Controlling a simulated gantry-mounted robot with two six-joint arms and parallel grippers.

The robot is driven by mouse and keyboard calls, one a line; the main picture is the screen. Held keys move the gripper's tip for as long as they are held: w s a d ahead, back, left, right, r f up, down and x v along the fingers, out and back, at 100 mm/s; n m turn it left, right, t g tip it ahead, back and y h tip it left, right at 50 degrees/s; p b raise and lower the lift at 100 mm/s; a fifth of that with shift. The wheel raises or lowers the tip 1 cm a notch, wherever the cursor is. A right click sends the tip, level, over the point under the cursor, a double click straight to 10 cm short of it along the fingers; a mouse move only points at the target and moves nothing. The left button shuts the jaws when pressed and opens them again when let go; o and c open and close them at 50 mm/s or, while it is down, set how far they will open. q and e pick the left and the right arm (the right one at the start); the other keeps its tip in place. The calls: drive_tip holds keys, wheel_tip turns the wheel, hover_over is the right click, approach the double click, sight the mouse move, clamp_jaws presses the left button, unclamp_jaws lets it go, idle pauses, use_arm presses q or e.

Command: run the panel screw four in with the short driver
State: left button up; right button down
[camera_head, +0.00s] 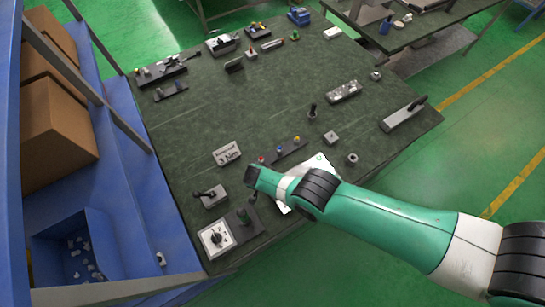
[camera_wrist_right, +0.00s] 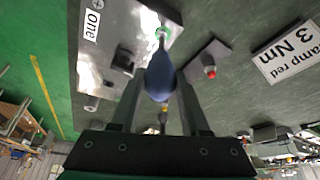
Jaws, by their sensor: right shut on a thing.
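My right gripper (camera_wrist_right: 160,78) is shut on a blue-handled driver (camera_wrist_right: 160,72), seen in the right wrist view. The driver's far end meets a small bright green-white spot by the edge of the pale metal panel (camera_wrist_right: 120,25); whether it touches a screw there, I cannot tell. In the head view the white panel (camera_head: 320,161) lies mostly hidden under my right arm. The right gripper's fingers and the driver are not clear there. Screw four cannot be picked out. My left gripper is in neither view.
A lever box (camera_head: 211,196) and a dial box (camera_head: 217,239) sit near the left edge. The table's middle (camera_head: 240,105) is clear.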

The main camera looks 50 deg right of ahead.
drive_tip(key=shift+r+p, duration=1.95)
drive_tip(key=shift+r, duration=0.1)
